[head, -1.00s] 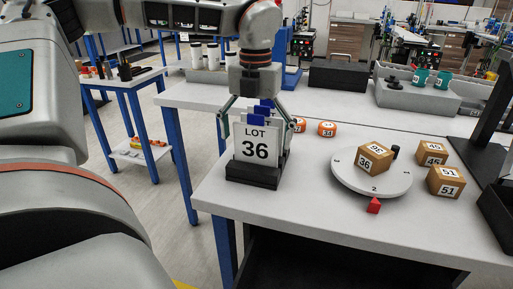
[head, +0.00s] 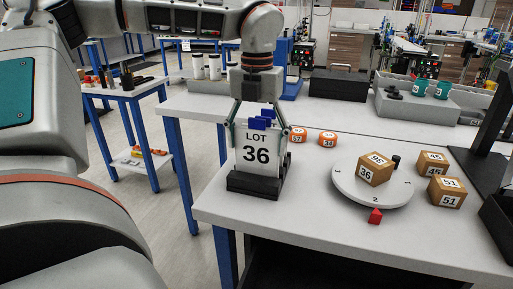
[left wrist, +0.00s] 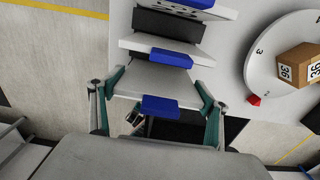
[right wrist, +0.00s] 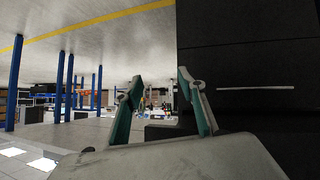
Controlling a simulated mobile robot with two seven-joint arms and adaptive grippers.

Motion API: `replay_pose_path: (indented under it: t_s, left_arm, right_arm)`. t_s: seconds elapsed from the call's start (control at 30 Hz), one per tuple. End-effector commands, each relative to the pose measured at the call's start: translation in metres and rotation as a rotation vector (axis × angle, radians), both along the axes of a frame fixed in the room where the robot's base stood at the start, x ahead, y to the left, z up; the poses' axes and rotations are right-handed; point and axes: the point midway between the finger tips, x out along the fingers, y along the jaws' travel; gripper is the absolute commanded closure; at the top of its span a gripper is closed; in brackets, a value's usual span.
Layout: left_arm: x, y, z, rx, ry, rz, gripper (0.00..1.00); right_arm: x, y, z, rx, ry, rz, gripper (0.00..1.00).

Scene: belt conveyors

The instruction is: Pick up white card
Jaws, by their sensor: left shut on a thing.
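A white card (head: 257,160) marked LOT 36 stands upright in front in a black holder (head: 253,185) on the table. More white cards with blue tabs (head: 262,118) stand behind it. My left gripper (head: 262,134) comes down from above, its fingers shut on the two side edges of the front card. In the left wrist view, the fingers (left wrist: 157,97) flank the nearest card (left wrist: 155,82) with its blue tab, and other cards (left wrist: 165,45) stand beyond it, apart. My right gripper (right wrist: 160,80) shows only in the right wrist view, fingers apart and empty.
A round turntable (head: 345,190) with a numbered brown box (head: 375,168) stands to the right, a red pointer (head: 375,215) before it. Two orange pucks (head: 327,138) lie behind the cards. More brown boxes (head: 446,192) sit further right.

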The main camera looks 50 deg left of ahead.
Motion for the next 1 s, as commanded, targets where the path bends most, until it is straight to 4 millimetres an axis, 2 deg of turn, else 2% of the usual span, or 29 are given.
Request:
replay_pose_path:
  t_s: [0.17, 0.4, 0.6, 0.8, 1.0]
  left_arm:
    - [0.000, 0.000, 0.037, 0.004, -0.009, 0.001, 0.46]
    - [0.000, 0.000, 0.103, 0.005, -0.011, 0.003, 0.46]
    - [0.000, 0.000, 0.150, 0.004, -0.009, 0.003, 0.46]
    - [0.000, 0.000, 0.177, 0.002, -0.006, 0.002, 0.46]
    - [0.000, 0.000, 0.184, 0.000, -0.002, 0.001, 0.46]
  right_arm:
    - [0.001, -0.001, 0.002, -0.002, -0.002, -0.002, 0.60]
    - [-0.003, -0.003, 0.002, -0.005, 0.009, -0.008, 0.60]
    - [-0.007, -0.004, 0.001, -0.002, 0.019, -0.016, 0.60]
    - [-0.006, -0.004, 0.003, -0.001, 0.017, -0.019, 0.60]
    - [-0.005, -0.004, 0.005, 0.001, 0.013, -0.019, 0.60]
